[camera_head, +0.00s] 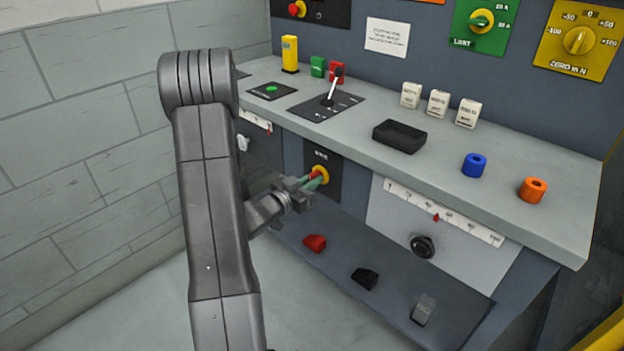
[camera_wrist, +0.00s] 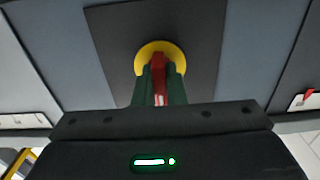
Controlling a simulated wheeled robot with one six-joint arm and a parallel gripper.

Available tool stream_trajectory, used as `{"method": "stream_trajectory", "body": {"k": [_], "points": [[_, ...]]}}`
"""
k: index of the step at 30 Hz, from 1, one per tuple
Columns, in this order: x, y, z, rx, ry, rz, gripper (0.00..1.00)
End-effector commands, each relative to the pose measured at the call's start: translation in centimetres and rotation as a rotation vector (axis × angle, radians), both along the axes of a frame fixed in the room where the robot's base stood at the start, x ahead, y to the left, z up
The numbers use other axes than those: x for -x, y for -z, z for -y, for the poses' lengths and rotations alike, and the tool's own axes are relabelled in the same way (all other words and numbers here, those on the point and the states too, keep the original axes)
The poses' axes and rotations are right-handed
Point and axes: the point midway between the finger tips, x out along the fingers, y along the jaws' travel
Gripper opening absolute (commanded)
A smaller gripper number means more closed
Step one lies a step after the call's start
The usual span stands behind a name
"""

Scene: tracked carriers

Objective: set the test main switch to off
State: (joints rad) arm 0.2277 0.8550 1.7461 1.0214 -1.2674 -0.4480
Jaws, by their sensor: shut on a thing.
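A rotary switch with a red handle and a round yellow base (camera_head: 323,173) sits on a dark plate on the front face of the console. Its label is too small to read. The wrist view shows the yellow base (camera_wrist: 172,52) and the red handle (camera_wrist: 159,68) close up. My gripper (camera_head: 311,182) reaches it from the left, and its green fingers stand on either side of the handle, shut on it. In the wrist view the handle lies upright in the picture, between the fingers. Its lower part is hidden by my gripper.
A second red-and-yellow knob (camera_head: 297,9) is on the back panel. The grey counter (camera_head: 350,133) overhangs above, with a lever (camera_head: 333,88) and a black tray (camera_head: 399,136). Below are red (camera_head: 314,243) and black (camera_head: 364,278) pedals. A black knob (camera_head: 423,246) is to the right.

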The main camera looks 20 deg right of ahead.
Motion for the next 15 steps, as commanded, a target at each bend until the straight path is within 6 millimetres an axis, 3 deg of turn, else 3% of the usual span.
{"method": "stream_trajectory", "body": {"k": [12, 13, 15], "points": [[0.06, 0.15, -0.03, 0.001, 0.000, -0.009, 0.00], [0.06, 0.15, -0.03, 0.000, 0.000, -0.009, 0.13], [0.05, 0.13, -0.02, 0.000, 0.000, -0.009, 0.27]]}}
